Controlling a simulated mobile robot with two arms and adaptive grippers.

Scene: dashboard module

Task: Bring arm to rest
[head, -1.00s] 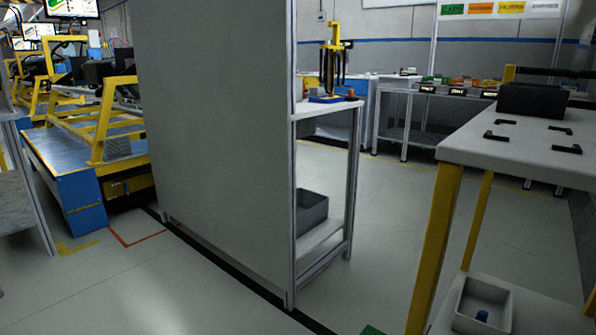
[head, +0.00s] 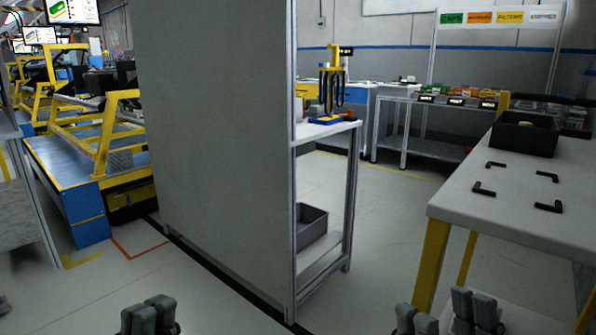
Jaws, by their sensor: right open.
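The grey fingers of my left gripper (head: 150,316) show at the bottom edge of the head view, left of centre. Its parts sit close together, and I cannot tell whether it is open or shut. My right gripper (head: 444,314) shows at the bottom edge, right of centre. Its two grey fingers stand apart with a gap between them, and nothing shows in the gap. Both arms behind the grippers are cut off by the bottom edge of the picture.
A tall grey panel (head: 215,140) stands ahead, with shelves on its right side holding a grey bin (head: 311,226). A white-topped table (head: 520,205) with yellow legs stands at right, carrying a black box (head: 524,134) and black brackets. Free floor (head: 392,215) lies between them.

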